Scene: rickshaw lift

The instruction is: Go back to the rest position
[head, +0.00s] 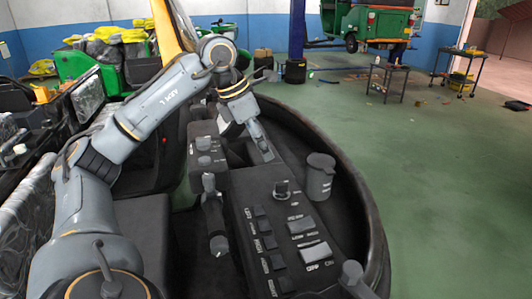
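My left arm comes in from the left and bends down over a dark control console (290,232). Its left gripper (259,140) points down at the far part of the console, close above or touching a recess there. The fingers are small and seen from behind, so I cannot tell whether they are open or shut. I see nothing clearly held. My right arm and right gripper are not in view.
The console has several buttons, a joystick (212,215) and a grey cup-like piece (320,177) at its right. A dark curved rim (340,148) encloses it. Beyond are a blue post (296,45), a raised green rickshaw (370,22), tool carts (459,70) and open green floor (450,170).

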